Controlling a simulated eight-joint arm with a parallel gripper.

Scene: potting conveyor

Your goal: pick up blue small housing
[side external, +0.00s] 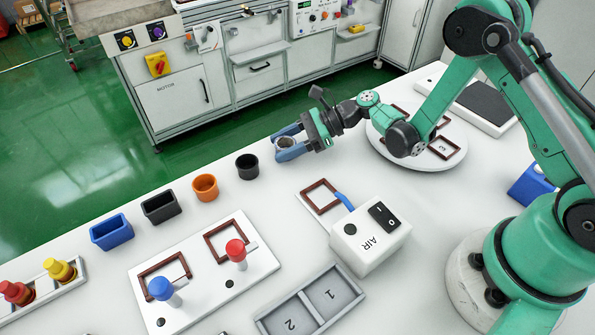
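My gripper (283,143) is at the upper middle, at the far edge of the white table. Its two blue fingers are spread apart, one on each side of a small round cup (286,141) with a dark inside, which appears to be the blue small housing. The fingers hide most of its outer wall. I cannot tell whether they touch it, or whether it rests on the table. It lines up with the row of a black round cup (247,167), an orange round cup (205,187), a black rectangular housing (161,207) and a blue rectangular housing (112,232).
A round white turntable (455,157) with brown frames stands right of my gripper. An AIR box (365,245), a plate with blue and red knobs (205,270) and a numbered grey tray (345,290) stand nearer. Bare table lies between the cup row and these fixtures.

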